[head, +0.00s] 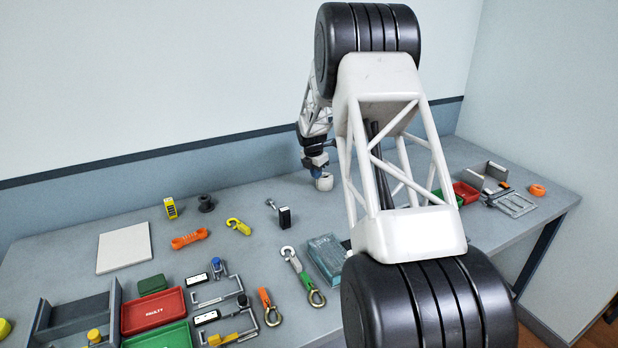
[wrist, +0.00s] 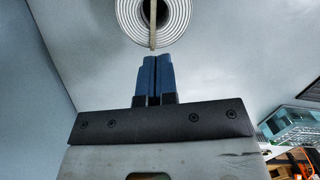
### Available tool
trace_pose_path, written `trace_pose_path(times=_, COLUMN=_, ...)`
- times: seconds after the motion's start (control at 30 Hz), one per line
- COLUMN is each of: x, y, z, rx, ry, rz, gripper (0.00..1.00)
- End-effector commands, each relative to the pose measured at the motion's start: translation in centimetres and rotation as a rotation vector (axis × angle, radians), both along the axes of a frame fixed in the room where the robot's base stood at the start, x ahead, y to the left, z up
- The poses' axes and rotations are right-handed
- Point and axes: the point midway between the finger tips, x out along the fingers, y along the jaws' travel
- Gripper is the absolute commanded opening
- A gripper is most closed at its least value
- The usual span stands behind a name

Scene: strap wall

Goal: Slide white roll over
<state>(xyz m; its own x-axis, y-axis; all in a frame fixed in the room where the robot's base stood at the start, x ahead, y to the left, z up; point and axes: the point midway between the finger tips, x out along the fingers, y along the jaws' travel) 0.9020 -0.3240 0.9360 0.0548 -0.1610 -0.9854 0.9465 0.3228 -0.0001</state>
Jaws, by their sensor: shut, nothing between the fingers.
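The white roll (head: 324,182) stands on the table near the back wall in the head view. In the wrist view the roll (wrist: 132,14) shows at the top as a ring of white coiled layers around a dark core, cut off by the upper edge. My gripper (wrist: 154,58) has its two blue fingers together with nothing between them. The fingertips point at the near side of the roll, and a narrow pale strip runs from them across its core. I cannot tell whether they touch it.
Table space around the roll is clear. To the left lie a dark clamp (head: 284,217), a yellow hook (head: 238,226) and a dark spool (head: 206,203). A teal box (head: 327,256) lies nearer the front.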

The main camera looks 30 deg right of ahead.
Motion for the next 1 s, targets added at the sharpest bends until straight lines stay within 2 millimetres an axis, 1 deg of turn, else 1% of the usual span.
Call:
trace_pose_path(times=0.03, x=0.3, y=-0.8, z=-0.1, rx=0.000, ry=0.000, rz=-0.001, gripper=0.00)
trace_pose_path(times=0.2, x=1.1, y=-3.2, z=-0.1, rx=0.000, ry=0.000, rz=-0.002, gripper=0.00)
trace_pose_path(times=0.33, x=1.5, y=-4.4, z=-0.1, rx=0.000, ry=0.000, rz=-0.001, gripper=0.00)
trace_pose_path(times=0.4, x=1.5, y=-4.3, z=-0.8, rx=0.001, ry=0.001, rz=0.001, gripper=0.00)
trace_pose_path(times=0.6, x=1.4, y=-4.3, z=-1.7, rx=0.001, ry=0.001, rz=0.001, gripper=0.00)
trace_pose_path(times=1.0, x=1.2, y=-4.2, z=-2.3, rx=0.003, ry=0.007, rz=0.000, gripper=0.00)
